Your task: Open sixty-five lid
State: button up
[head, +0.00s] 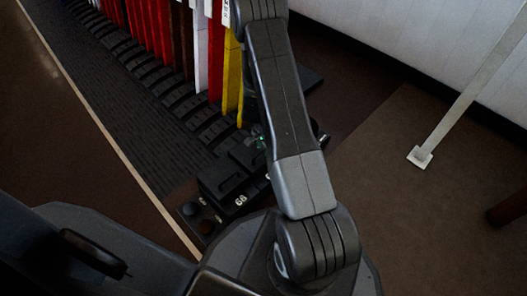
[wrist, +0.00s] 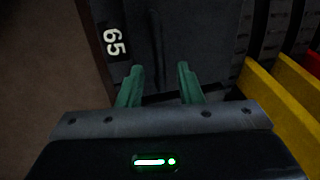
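In the wrist view, a black lid or casing (wrist: 170,40) fills the upper middle. A black plate with white "65" (wrist: 115,42) is at its left side. My gripper (wrist: 161,72) has two green fingers, spread apart with a clear gap and nothing held between them. The fingertips overlap the near part of the black casing; I cannot tell whether they touch it. In the head view, a bit of green of my gripper (head: 260,141) shows beside my arm, above the black boxes (head: 246,156). My arm hides much of this spot.
A row of upright levers, red, white and yellow (head: 232,75), runs along the slotted black frame to the upper left. A white post (head: 421,156) stands on open brown floor at right.

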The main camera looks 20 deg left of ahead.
jog(key=shift+a+f, duration=0.1)
jog(key=shift+f, duration=0.25)
grip_shut()
jog(key=shift+r, duration=0.15)
